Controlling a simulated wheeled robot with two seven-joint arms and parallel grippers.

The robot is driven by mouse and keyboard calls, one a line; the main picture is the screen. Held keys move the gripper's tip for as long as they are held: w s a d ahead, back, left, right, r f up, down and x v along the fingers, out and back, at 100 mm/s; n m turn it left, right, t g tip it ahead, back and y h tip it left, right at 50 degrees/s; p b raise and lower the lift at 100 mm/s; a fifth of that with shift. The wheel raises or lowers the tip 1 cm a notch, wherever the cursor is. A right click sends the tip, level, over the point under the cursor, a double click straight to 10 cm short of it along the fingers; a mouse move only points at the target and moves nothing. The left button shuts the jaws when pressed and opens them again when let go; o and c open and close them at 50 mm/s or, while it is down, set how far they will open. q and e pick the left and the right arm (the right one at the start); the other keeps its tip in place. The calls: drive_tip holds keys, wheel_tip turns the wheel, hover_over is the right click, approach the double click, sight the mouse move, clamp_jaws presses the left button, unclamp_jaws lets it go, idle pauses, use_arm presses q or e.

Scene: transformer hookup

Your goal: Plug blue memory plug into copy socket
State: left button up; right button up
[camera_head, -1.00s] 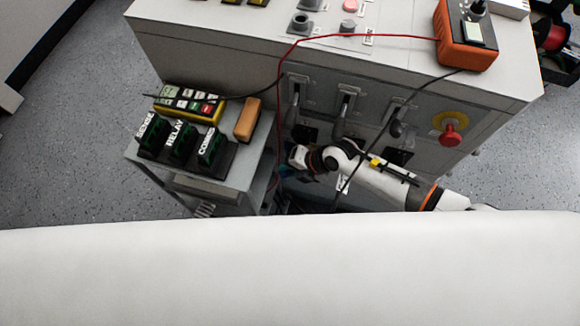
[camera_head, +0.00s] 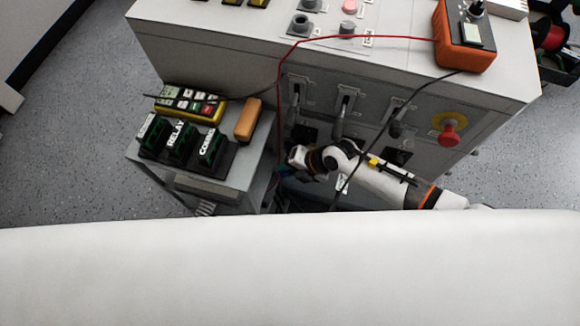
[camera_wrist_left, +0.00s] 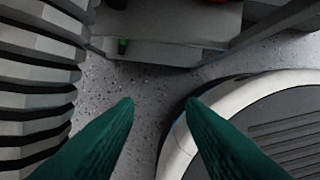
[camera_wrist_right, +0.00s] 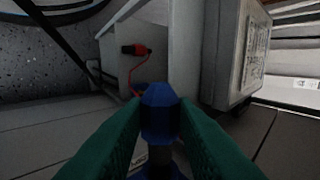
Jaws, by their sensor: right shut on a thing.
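The blue memory plug (camera_wrist_right: 160,115) shows between the green fingertips of my right gripper (camera_wrist_right: 160,128) in the right wrist view, and the gripper is shut on it. In the head view my right gripper (camera_head: 288,168) is low in front of the cabinet, beside the small side table, with a bit of blue at its tip. My left gripper (camera_wrist_left: 160,104) is open and empty over the floor in the left wrist view. It is not visible in the head view. I cannot make out the copy socket in any view.
The grey cabinet (camera_head: 225,55) stands behind the arm. The side table (camera_head: 250,165) holds SENSE, RELAY and COMMS modules (camera_head: 180,140), a yellow keypad device (camera_head: 190,105) and an orange block (camera_head: 247,120). A red cable (camera_head: 281,110) and a black cable (camera_head: 375,135) hang down the cabinet front.

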use_arm(q)
drive_tip(key=shift+s, duration=0.2)
use_arm(e)
drive_tip(key=shift+w, duration=0.15)
use_arm(q)
drive_tip(key=shift+s+d+r, duration=0.1)
drive_tip(key=shift+r, duration=0.05)
use_arm(e)
drive_tip(key=shift+w+d, duration=0.1)
drive_tip(key=shift+w, duration=0.25)
use_arm(q)
drive_tip(key=shift+w+r, duration=0.2)
use_arm(e)
drive_tip(key=shift+w+d, duration=0.1)
drive_tip(key=shift+w, duration=0.15)
drive_tip(key=shift+w, duration=0.1)
use_arm(q)
drive_tip(key=shift+w+r+b, duration=0.3)
drive_tip(key=shift+w+r, duration=0.05)
use_arm(e)
drive_tip(key=shift+w+d, duration=0.15)
drive_tip(key=shift+w, duration=0.2)
use_arm(q)
drive_tip(key=shift+r, duration=0.1)
use_arm(e)
drive_tip(key=shift+w, duration=0.1)
